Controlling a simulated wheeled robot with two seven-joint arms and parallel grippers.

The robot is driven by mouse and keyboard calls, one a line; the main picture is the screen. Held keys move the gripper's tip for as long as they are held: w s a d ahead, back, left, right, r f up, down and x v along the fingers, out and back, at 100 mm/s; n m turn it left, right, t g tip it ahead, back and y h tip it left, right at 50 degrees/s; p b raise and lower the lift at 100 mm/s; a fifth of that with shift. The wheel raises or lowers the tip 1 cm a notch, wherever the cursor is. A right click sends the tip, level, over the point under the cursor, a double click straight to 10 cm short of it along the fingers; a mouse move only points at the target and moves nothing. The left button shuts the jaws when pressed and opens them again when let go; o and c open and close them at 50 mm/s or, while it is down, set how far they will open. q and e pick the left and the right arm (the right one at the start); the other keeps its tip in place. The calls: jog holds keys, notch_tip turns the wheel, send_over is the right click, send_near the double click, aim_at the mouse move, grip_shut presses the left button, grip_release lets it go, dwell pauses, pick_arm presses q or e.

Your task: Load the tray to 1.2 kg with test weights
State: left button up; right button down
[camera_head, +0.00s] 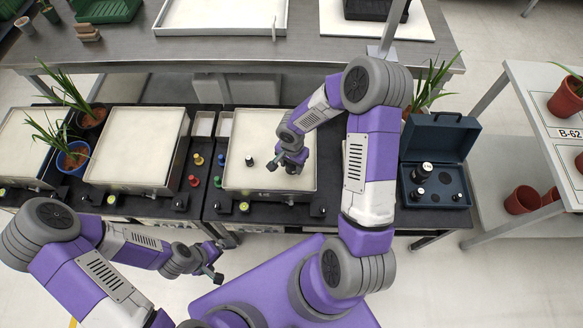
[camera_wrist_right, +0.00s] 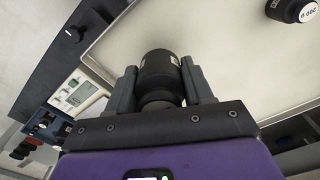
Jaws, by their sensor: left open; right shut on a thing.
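The weighing tray (camera_head: 240,130) nearest my right arm is a pale, shallow square pan on a dark bench. My right gripper (camera_head: 291,164) is over its right part, shut on a black test weight (camera_wrist_right: 160,72), with one finger on each side. I cannot tell whether this weight touches the tray. A second black weight (camera_head: 250,160) with a white top stands on the tray to the left; it also shows in the right wrist view (camera_wrist_right: 288,10). An open blue case (camera_head: 435,143) at the right holds several weights, including a large one (camera_head: 425,169). My left gripper (camera_head: 212,266) is open and empty, in front of the bench.
A second pale tray (camera_head: 137,145) lies left, with small coloured knobs between the trays. Potted plants (camera_head: 74,154) stand at the left and behind the case. A scale display (camera_wrist_right: 80,96) shows in the right wrist view, unreadable. A shelf (camera_head: 545,110) with pots is at the right.

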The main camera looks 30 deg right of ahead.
aim_at(292, 168)
notch_tip(292, 168, down, 3)
jog(key=shift+w+b, duration=0.1)
jog(key=shift+b, duration=0.3)
jog(key=shift+r, duration=0.1)
jog(key=shift+c, duration=2.3)
grip_release()
